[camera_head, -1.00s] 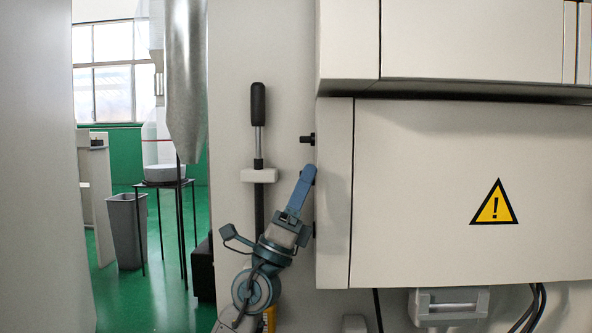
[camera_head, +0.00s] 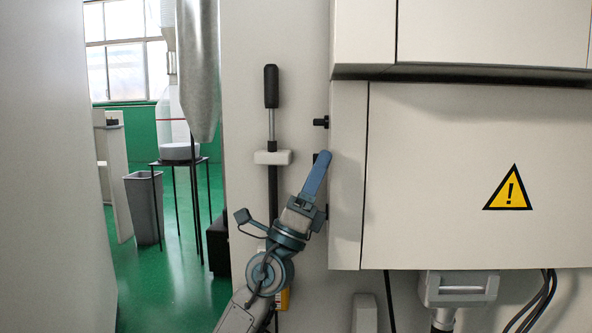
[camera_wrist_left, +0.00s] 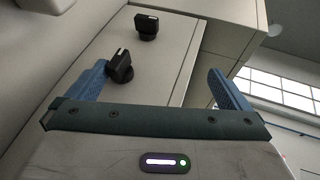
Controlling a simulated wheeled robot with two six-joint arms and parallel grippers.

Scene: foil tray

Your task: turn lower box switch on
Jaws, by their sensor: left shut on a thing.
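The control box (camera_head: 440,180) hangs on the wall, with a yellow warning triangle on its front. On its left side a black upper switch (camera_head: 321,122) sticks out. A lower black switch sits beneath it, mostly hidden behind my left gripper (camera_head: 321,160) in the head view. In the left wrist view the lower switch (camera_wrist_left: 120,68) lies against the inner side of one blue finger, and the upper switch (camera_wrist_left: 146,26) stands farther off. My left gripper (camera_wrist_left: 160,90) is at the lower switch and shut on it, though its fingers look wide apart. My right gripper is not in view.
A lever with a black handle (camera_head: 271,86) is on the wall left of the box. A second box (camera_head: 480,35) sits above. Conduit and cables (camera_head: 458,288) hang below. A table (camera_head: 180,160) and bin (camera_head: 144,205) stand behind on the left.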

